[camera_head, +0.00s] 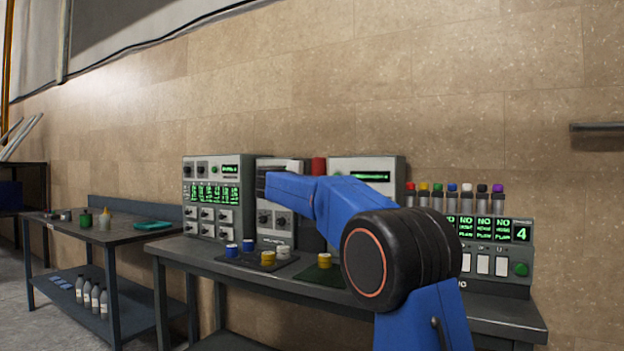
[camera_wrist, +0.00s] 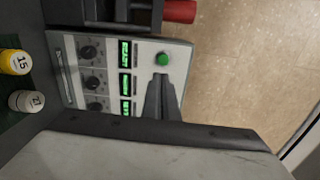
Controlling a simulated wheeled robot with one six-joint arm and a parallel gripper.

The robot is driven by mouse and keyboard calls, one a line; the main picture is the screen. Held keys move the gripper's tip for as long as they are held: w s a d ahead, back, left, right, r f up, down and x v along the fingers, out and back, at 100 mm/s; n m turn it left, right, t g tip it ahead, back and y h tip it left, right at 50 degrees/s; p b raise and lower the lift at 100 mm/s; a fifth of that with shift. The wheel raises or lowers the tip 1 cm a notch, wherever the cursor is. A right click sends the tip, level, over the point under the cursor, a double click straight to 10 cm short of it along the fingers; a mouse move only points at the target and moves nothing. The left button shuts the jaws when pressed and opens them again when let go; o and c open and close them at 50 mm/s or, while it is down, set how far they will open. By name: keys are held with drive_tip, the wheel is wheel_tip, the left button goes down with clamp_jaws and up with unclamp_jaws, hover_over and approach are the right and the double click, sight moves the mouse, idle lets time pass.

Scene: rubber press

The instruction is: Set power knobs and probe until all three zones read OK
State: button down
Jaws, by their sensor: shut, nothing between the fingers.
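In the wrist view a pale control panel (camera_wrist: 74,60) carries three dark knobs, among them the middle knob (camera_wrist: 95,83). Beside them are three green-lit displays, such as the middle display (camera_wrist: 125,84), whose text is too blurred to read. A round green button (camera_wrist: 162,58) sits on the same panel. My gripper (camera_wrist: 161,77) is shut and empty, its tips just below the green button in the picture; I cannot tell whether they touch the panel. In the head view my blue arm covers most of this panel (camera_head: 400,166), and my fingertips cannot be made out.
A red cylinder (camera_head: 318,166) stands beside the panel. Another panel with green displays (camera_head: 187,197) stands at left, and a rack of coloured-cap vials (camera_head: 437,200) at right. A side table (camera_head: 60,232) is further left.

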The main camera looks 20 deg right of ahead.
drive_tip(key=shift+d+r, duration=0.35)
drive_tip(key=shift+r, duration=0.1)
drive_tip(key=x, duration=1.4)
drive_tip(key=shift+d, duration=0.1)
